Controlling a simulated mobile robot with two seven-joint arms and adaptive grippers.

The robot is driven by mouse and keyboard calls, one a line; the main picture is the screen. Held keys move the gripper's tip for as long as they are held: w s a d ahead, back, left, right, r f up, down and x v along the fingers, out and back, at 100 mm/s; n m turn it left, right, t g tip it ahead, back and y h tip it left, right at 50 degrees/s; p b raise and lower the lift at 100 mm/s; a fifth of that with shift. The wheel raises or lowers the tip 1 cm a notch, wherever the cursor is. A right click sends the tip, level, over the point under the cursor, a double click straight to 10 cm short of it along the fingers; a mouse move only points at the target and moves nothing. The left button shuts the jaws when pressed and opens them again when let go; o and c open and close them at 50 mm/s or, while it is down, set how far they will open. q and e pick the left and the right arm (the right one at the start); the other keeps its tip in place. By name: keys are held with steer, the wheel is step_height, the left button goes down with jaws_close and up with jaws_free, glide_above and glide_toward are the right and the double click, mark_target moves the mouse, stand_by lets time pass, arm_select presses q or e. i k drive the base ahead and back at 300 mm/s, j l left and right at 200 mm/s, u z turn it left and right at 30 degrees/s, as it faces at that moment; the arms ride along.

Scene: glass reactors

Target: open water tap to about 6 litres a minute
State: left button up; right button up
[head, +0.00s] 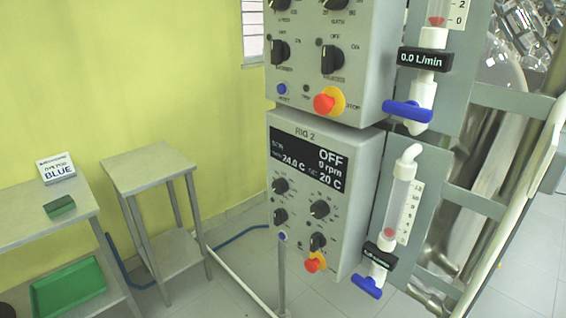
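An upper water tap with a blue lever handle (407,111) sits under a flow display (422,59) that reads 0.0 L/min. The lever lies roughly crosswise to its white pipe. A lower tap with a blue handle (367,287) sits under a second display (380,256), whose reading is too small to tell. Above the lower display is a clear flow tube (398,207) with a scale and a red float (389,233) near its bottom. Another red float (436,21) shows near the bottom of the upper tube. Neither gripper is in view.
The lower control box (320,265), marked RIG 2, shows OFF, 0 rpm. An upper box (310,88) carries knobs and a red stop button (324,103). A small metal table (149,165) and a bench with a green tray (70,297) stand left. Metal frame bars and glassware are right.

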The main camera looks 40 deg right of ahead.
mark_target(368, 285)
steer(key=i+z, duration=0.2)
steer(key=i, duration=0.35)
steer(key=i+z, duration=0.2)
steer(key=i, duration=0.35)
steer(key=i+j+z, duration=0.2)
steer(key=i, duration=0.35)
steer(key=i+z, duration=0.75)
steer(key=z, duration=0.15)
steer(key=i+j+z, duration=0.25)
steer(key=z, duration=0.15)
steer(key=i+z, duration=0.1)
steer(key=z, duration=1.9)
